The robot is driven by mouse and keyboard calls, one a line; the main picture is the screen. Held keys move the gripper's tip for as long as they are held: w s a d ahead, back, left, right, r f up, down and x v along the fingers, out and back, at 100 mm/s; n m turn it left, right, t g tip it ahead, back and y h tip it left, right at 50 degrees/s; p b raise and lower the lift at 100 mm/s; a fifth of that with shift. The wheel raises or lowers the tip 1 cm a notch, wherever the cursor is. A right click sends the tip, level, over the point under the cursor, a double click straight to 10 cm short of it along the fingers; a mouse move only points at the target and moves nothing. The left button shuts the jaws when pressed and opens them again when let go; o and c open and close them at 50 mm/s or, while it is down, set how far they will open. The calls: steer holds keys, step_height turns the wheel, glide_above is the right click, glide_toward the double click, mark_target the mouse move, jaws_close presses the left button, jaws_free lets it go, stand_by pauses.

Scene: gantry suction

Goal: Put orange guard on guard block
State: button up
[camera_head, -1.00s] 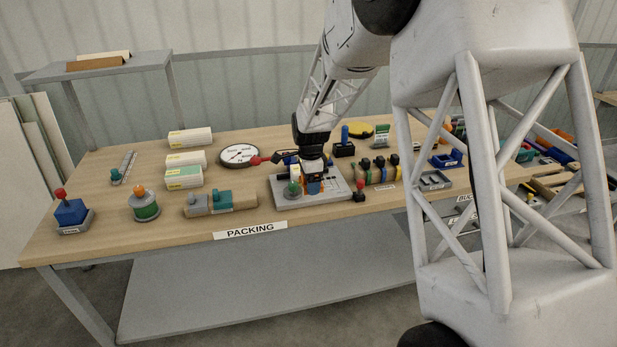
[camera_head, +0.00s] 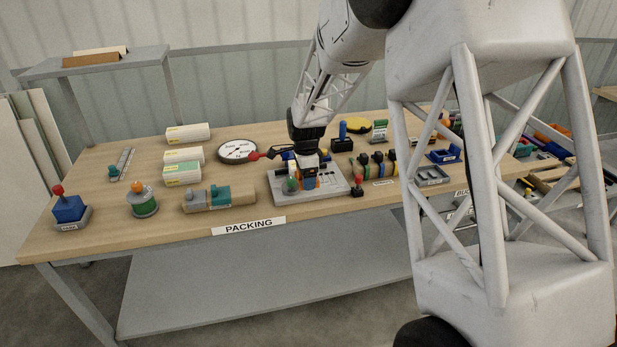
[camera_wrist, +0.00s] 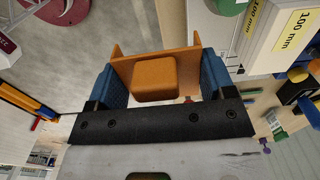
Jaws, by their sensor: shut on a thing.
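The orange guard (camera_wrist: 156,75) is an orange piece with upright side plates and a raised block in its middle. My gripper (camera_wrist: 160,85) is shut on it, with a blue finger on each side in the wrist view. In the head view my gripper (camera_head: 306,180) is low over a light grey base plate (camera_head: 335,192) near the front of the table. A green knob (camera_head: 291,185) stands just left of the fingers. I cannot tell which part is the guard block, or whether the guard touches anything below, because my gripper hides that spot.
A round dial (camera_head: 238,150) and a red-ended tool (camera_head: 258,156) lie left of and behind the plate. A grey and teal part (camera_head: 207,198) is to the left. A row of coloured parts (camera_head: 376,164) stands close to the right. Bare tabletop (camera_head: 110,215) lies at the left.

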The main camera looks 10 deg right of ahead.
glide_toward(244, 190)
steer(key=shift+s+f, duration=0.1)
steer(key=shift+f, duration=0.2)
stand_by(0.4)
steer(key=shift+f, duration=2.6)
steer(key=shift+f, duration=1.75)
stand_by(0.4)
steer(key=o, duration=0.9)
steer(key=shift+c, duration=0.2)
steer(key=shift+r, duration=0.1)
steer(key=shift+r, duration=3.8)
